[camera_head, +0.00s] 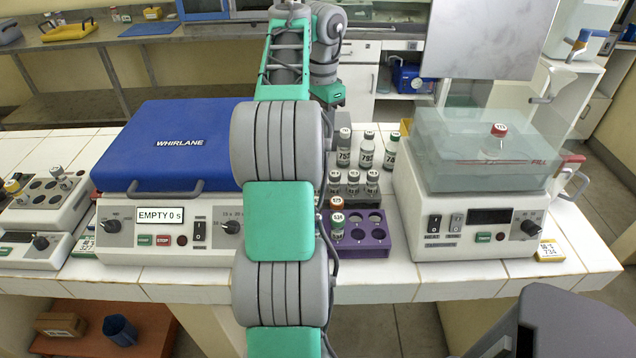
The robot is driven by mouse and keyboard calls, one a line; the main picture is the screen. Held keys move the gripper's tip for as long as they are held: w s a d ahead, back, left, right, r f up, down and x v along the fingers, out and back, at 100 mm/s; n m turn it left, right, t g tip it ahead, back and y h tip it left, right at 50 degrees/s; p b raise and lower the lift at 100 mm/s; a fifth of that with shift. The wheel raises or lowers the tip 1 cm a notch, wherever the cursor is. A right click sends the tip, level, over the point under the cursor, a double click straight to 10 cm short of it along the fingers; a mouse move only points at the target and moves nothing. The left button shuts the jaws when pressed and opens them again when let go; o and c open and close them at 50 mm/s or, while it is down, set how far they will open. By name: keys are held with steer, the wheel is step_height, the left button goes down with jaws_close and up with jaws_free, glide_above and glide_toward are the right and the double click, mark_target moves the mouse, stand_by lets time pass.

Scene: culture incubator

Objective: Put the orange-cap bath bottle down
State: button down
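An orange-capped bottle (336,203) shows at the back left of the purple rack (374,251), partly hidden by my arm. I cannot tell how it is seated. A green-capped bottle (337,226) stands in front of it in the rack. My arm rises through the middle of the view. The end of my gripper (338,100) is mostly hidden behind the arm; its fingers and anything between them cannot be made out.
Several grey- and green-capped bottles (367,150) stand behind the purple rack. A blue-lidded Whirlane machine (180,145), showing "EMPTY 0 s", stands at the left. White tile (375,290) is clear in front of the purple rack.

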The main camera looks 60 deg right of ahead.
step_height(320, 180, down, 9)
steer(key=b, duration=0.6)
steer(key=shift+r+b, duration=0.1)
steer(key=shift+b, duration=0.2)
steer(key=c, duration=0.9)
jaws_free()
steer(key=shift+r, duration=0.1)
steer(key=shift+c, duration=0.2)
step_height(320, 180, up, 12)
steer(key=p, duration=1.1)
steer(key=shift+r+p, duration=0.15)
steer(key=shift+p, duration=0.2)
